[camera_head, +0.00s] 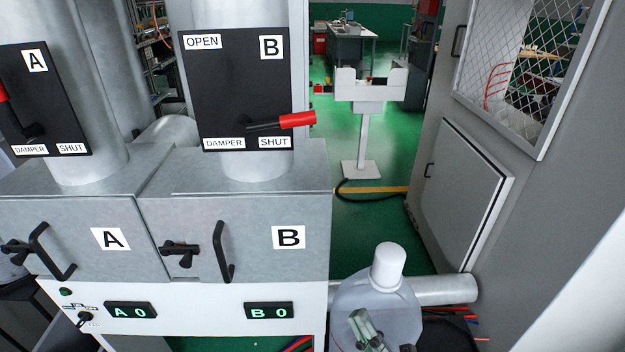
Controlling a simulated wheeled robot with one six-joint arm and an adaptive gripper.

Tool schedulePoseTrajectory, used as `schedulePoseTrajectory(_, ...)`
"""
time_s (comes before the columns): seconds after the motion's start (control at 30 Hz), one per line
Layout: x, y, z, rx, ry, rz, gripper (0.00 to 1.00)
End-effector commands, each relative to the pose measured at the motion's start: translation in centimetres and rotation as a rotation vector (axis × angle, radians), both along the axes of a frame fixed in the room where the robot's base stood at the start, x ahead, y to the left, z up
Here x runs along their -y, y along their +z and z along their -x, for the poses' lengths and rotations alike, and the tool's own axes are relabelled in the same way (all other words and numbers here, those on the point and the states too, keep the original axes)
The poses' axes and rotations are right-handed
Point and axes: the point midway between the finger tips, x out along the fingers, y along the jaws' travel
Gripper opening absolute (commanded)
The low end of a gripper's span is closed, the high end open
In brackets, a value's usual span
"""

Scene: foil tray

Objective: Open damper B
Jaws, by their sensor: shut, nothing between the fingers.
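The damper B panel (228,90) is a black plate on the right-hand duct, labelled OPEN at top left and SHUT at bottom right. Its lever (263,126) is black with a red grip (298,119). The lever points right and slightly up, just above the SHUT label (275,142), and the grip reaches past the panel's right edge. My gripper (364,326) shows only partly at the bottom, below and right of the lever and well apart from it. It is shut and empty. Its tips are hard to make out.
The damper A panel (45,95) is at left. Below are grey cabinet doors with black handles (223,252) and displays reading A 0 (130,310) and B 0 (269,310). A grey cabinet (465,195) stands at right. Green floor lies open behind, with a white stand (362,135).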

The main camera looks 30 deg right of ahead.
Motion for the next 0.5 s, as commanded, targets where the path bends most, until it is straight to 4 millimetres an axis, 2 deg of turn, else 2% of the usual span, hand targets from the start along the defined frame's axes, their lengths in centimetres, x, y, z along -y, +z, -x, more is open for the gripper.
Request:
schedulePoseTrajectory(0.1, 0.6, 1.9, -1.5, 0.087, -0.046, 0.123, 0.00)
schedulePoseTrajectory(0.5, 2.6, 7.6, -5.7, 0.341, -0.207, 0.554, 0.00)
